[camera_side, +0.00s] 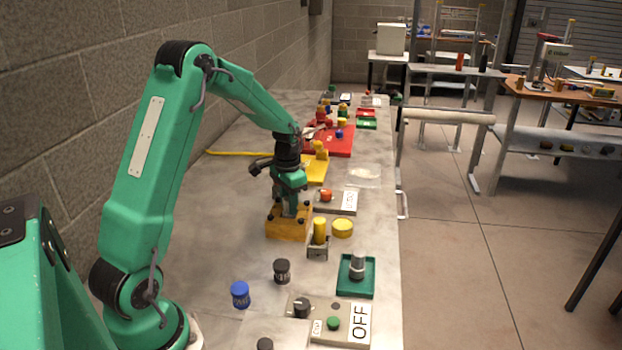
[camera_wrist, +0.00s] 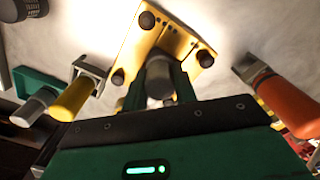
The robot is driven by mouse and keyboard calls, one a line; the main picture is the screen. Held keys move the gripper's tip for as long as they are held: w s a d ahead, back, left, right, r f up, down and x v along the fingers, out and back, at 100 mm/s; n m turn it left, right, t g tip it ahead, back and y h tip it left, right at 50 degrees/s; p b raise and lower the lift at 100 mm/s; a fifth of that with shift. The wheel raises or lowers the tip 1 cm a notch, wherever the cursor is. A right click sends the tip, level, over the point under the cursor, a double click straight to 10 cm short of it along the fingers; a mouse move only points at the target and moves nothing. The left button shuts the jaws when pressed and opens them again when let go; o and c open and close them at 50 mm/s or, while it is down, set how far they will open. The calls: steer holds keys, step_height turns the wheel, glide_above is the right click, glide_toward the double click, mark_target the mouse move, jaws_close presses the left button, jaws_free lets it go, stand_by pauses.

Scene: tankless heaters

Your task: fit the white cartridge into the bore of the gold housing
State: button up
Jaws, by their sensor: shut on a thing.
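The gold housing (camera_side: 287,222), a block with dark bolts on its corners, stands on the bench below my gripper (camera_side: 291,207). In the wrist view the housing (camera_wrist: 150,40) lies just beyond my fingertips. My gripper (camera_wrist: 160,80) is shut on a pale cylinder, grey in the shadow, which I take for the white cartridge (camera_wrist: 159,82). The cartridge is lined up over the middle of the housing, its far end close to or in it. The bore is hidden by the fingers and cartridge, so I cannot tell how deep it sits.
Right of the housing, a yellow cylinder (camera_side: 320,231) stands in a grey holder, beside a yellow disc (camera_side: 343,228). A grey-white cylinder (camera_side: 357,264) stands in a green tray (camera_side: 355,288). A box with an orange knob (camera_side: 326,195) is behind. Black and blue caps (camera_side: 240,294) stand in front.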

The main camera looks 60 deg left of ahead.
steer(key=shift+f, duration=0.1)
steer(key=o, duration=1)
step_height(320, 180, up, 12)
steer(key=shift+r, duration=0.2)
stand_by(0.5)
